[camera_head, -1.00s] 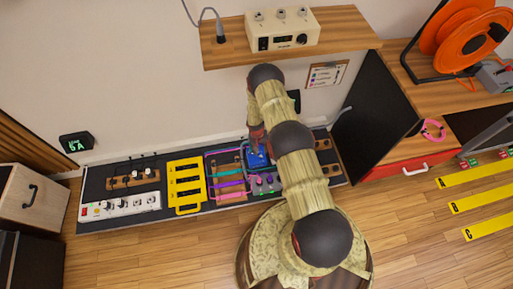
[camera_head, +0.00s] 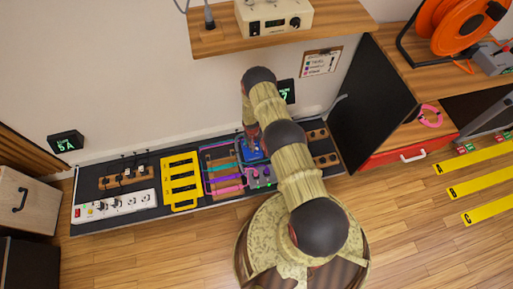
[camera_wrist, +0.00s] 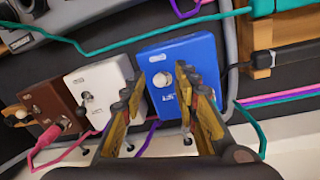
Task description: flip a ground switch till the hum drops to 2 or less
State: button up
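The blue box (camera_head: 252,150) stands on the dark pedal board (camera_head: 92,192), beside my gripper (camera_head: 250,133). In the wrist view the blue box (camera_wrist: 176,66) has a round silver knob on its face and a small metal lever (camera_wrist: 186,138) near its lower edge. My gripper (camera_wrist: 166,112) is open, its two yellow fingers apart in front of the blue box; I cannot tell whether they touch it. A white box (camera_wrist: 98,90) and a brown box (camera_wrist: 50,108), each with a small switch, stand to its left. A wall display (camera_head: 288,92), partly hidden by my arm, shows a green 7.
A second display (camera_head: 66,142) hangs at the left. A power strip (camera_head: 114,206), yellow rack (camera_head: 181,182) and coloured cables (camera_head: 222,168) lie on the board. A shelf (camera_head: 222,38) with a cream unit (camera_head: 274,17) is above. Cables cross close to the fingers.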

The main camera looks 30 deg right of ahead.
jog(key=shift+c, duration=1)
grip_shut()
jog(key=shift+w+d+g, duration=0.2)
jog(key=shift+g, duration=0.1)
jog(key=shift+w+d+f+g+y, duration=0.1)
jog(key=shift+w+g+y, duration=0.15)
jog(key=shift+g, duration=0.45)
jog(key=shift+w+f+g+y, duration=0.15)
jog(key=shift+w+g, duration=0.1)
jog(key=shift+g, duration=0.45)
jog(key=shift+w+r+g, duration=0.1)
jog(key=shift+r+g, duration=0.1)
jog(key=shift+g, duration=0.2)
jog(key=shift+o, duration=1)
grip_release()
